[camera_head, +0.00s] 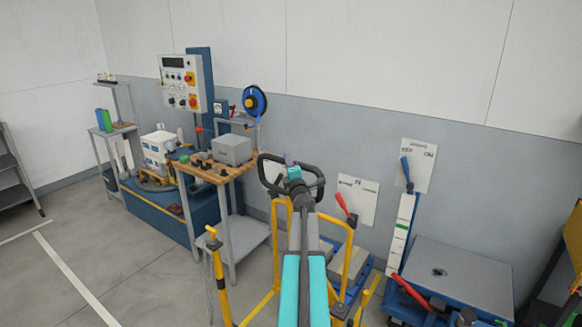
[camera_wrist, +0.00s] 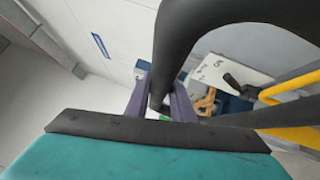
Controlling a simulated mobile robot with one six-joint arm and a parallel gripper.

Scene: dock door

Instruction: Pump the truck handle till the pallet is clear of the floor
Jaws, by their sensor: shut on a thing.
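The truck handle (camera_head: 264,172) is a black loop in the middle of the head view, above yellow frame bars. My gripper (camera_head: 289,160) reaches up to the top of the loop, its purple fingers at the bar. In the wrist view the fingers of my gripper (camera_wrist: 161,98) stand on either side of the black handle (camera_wrist: 190,38) and are shut on it. My arm hides the handle's lower part and much of what lies below. I cannot make out the pallet or its gap to the floor.
A workbench (camera_head: 205,170) with a grey box stands behind left, under a control panel (camera_head: 182,84). A blue lift table (camera_head: 460,275) with a grey top stands at right. Yellow bars (camera_head: 220,275) stand close around my arm. The floor (camera_head: 130,255) at left is clear.

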